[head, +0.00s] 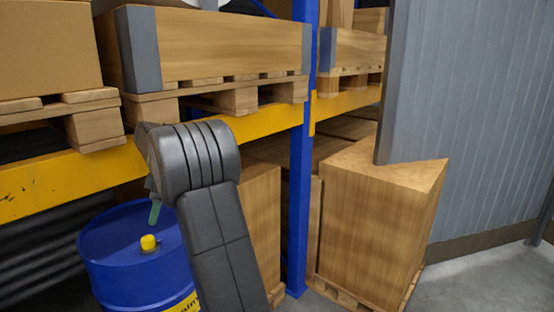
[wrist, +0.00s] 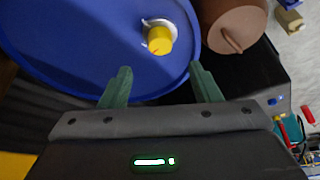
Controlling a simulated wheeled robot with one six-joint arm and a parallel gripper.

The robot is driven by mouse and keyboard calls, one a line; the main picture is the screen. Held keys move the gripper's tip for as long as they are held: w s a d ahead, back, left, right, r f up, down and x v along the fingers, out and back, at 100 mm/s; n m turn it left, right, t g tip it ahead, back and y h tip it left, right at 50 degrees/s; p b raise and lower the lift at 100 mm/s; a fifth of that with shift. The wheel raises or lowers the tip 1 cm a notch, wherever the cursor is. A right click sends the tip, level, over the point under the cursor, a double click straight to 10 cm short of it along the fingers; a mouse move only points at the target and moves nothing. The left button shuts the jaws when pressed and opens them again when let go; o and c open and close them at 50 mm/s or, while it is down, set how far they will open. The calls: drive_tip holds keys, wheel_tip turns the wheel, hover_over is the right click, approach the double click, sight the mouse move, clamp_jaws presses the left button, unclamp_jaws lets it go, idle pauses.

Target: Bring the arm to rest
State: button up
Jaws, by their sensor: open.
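My gripper (wrist: 160,82) is open, with its two green fingers spread apart and nothing between them. In the wrist view the fingers point toward the blue drum (wrist: 85,40) and its yellow cap (wrist: 160,39). Whether they touch the drum I cannot tell. In the head view my dark grey arm stands bent in front of the drum (head: 110,260) and hides part of it. Only a bit of a green finger (head: 155,212) shows there, above the yellow cap (head: 149,242); the rest of the gripper is hidden behind my arm.
A rack with a yellow beam (head: 262,127) and blue post (head: 301,200) holds wooden crates on pallets. A large wooden box (head: 370,225) stands right of the post, near a grey corrugated wall (head: 480,120). Bare floor (head: 490,275) shows at lower right. A brown rounded object (wrist: 235,25) lies beside the drum.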

sight(148, 238)
drive_tip(key=p+x, duration=0.1)
drive_tip(key=x, duration=0.8)
drive_tip(key=shift+a+f, duration=0.2)
drive_tip(key=shift+f, duration=0.1)
